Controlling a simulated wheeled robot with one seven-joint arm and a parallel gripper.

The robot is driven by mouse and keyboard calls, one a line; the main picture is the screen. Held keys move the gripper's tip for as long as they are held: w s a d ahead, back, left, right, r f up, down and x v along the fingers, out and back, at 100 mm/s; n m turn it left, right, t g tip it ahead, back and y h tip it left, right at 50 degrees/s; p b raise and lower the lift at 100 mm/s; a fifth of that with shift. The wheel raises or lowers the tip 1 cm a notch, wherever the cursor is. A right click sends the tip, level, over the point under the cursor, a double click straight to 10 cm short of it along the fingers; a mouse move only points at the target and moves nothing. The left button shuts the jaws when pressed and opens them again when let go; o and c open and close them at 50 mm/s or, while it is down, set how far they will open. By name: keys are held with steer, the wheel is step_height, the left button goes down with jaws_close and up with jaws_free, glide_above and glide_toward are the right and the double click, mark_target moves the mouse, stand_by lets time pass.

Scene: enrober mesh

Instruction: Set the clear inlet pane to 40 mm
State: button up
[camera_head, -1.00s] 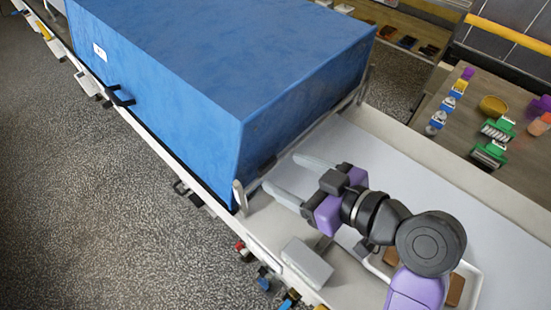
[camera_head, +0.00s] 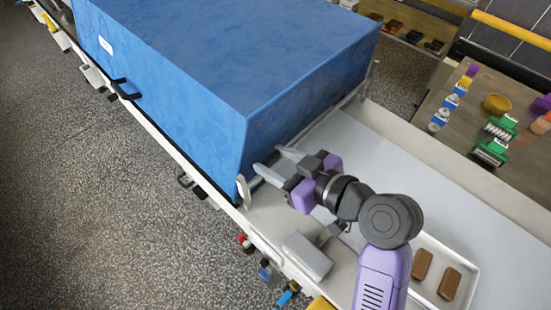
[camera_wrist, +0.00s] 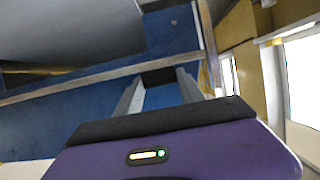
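A large blue enrober housing (camera_head: 190,75) stands on the line, its inlet end facing my arm. A metal post with a pale upright tab (camera_head: 243,190) stands at the near corner of that end, and another post (camera_head: 364,85) stands at the far corner. I cannot make out the clear pane itself or any millimetre scale. My gripper (camera_head: 271,160) is open, with its two grey fingers apart and pointing at the inlet end, close to the near post. In the wrist view, the fingers (camera_wrist: 160,84) straddle a dark block near a pale rail (camera_wrist: 90,78), with blue behind; contact is unclear.
A pale belt (camera_head: 420,180) runs from the housing to the right. A white tray (camera_head: 430,305) with brown bars lies on it, lower right. A grey box (camera_head: 307,257) and coloured knobs (camera_head: 265,273) sit along the near edge. A side table (camera_head: 470,125) holds small items.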

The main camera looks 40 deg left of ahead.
jaws_close()
steer(key=shift+r+p, duration=0.5)
steer(key=shift+r, duration=0.9)
steer(key=o, duration=1.3)
jaws_free()
steer(key=b+v, duration=0.2)
steer(key=v, duration=0.6)
steer(key=shift+f, duration=0.1)
